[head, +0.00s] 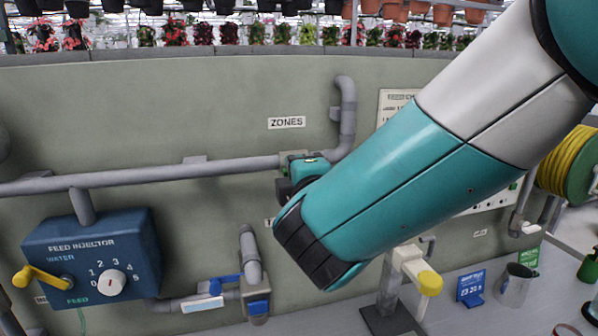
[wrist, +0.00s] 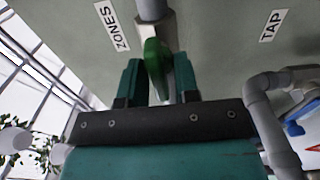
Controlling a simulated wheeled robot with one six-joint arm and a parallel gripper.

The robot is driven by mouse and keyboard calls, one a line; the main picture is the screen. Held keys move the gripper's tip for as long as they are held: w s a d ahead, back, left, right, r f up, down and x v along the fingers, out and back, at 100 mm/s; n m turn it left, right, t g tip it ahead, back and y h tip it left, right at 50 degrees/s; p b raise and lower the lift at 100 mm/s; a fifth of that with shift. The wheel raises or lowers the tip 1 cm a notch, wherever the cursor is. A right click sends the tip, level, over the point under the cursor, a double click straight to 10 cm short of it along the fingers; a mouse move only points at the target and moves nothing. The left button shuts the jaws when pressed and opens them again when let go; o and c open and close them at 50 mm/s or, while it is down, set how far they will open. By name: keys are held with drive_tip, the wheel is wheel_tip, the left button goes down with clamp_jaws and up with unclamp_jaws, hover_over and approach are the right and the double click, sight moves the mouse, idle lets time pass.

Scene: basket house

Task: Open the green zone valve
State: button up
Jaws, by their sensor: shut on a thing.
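The green zone valve handle (wrist: 155,66) shows in the wrist view, at the end of a grey pipe below the ZONES sign (wrist: 112,25). My gripper (wrist: 158,78) has one teal finger on each side of the handle and is shut on it. The handle's long side runs roughly up and down in that picture. In the head view my gripper (head: 300,170) is at the pipe junction below the ZONES sign. My arm hides most of the valve there, so I cannot tell the valve's position from that view.
A blue feed injector (head: 130,250) with a yellow lever (head: 40,278) is on the wall at left. A blue-handled valve (head: 222,285) sits below. A white stand with a yellow knob (head: 428,283) and a grey mug (head: 515,284) are on the bench at right.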

drive_tip(key=o, duration=0.6)
drive_tip(key=shift+s+f+b, duration=0.1)
drive_tip(key=shift+s+b, duration=0.25)
drive_tip(key=b+v, duration=0.7)
drive_tip(key=v, duration=0.9)
drive_tip(key=shift+s+d+b, duration=0.2)
drive_tip(key=shift+s+b, duration=0.15)
drive_tip(key=shift+w, duration=0.1)
